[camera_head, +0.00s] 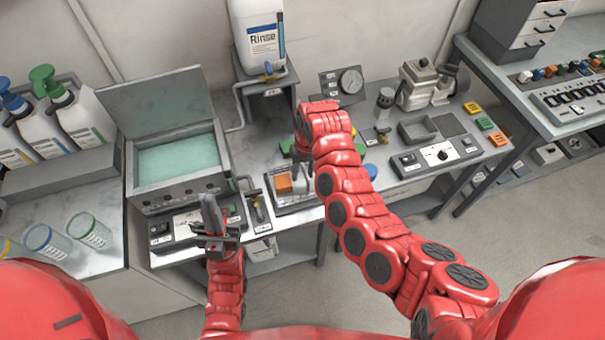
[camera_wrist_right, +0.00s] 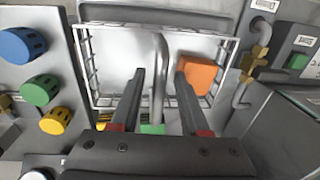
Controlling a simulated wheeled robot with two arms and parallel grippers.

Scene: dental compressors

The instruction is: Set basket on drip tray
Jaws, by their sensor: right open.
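A white wire basket (camera_wrist_right: 88,66) with an orange block (camera_wrist_right: 198,74) and a green piece (camera_wrist_right: 152,129) inside fills the middle of the right wrist view. Its grey handle (camera_wrist_right: 161,60) rises between the two fingers of my right gripper (camera_wrist_right: 160,100); the fingers are apart, with a gap on each side. In the head view the orange block (camera_head: 284,184) shows the basket on the bench, below my right gripper (camera_head: 301,158), which the arm partly hides. My left gripper (camera_head: 214,220) is over the bench's front left; its jaw gap is unclear. I cannot identify the drip tray for certain.
An open bath with teal liquid (camera_head: 178,160) stands left of the basket. Blue (camera_wrist_right: 22,45), green (camera_wrist_right: 42,89) and yellow (camera_wrist_right: 55,120) knobs line the basket's left side in the wrist view. A brass valve (camera_wrist_right: 254,63) is on its right. A Rinse bottle (camera_head: 259,40) stands behind.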

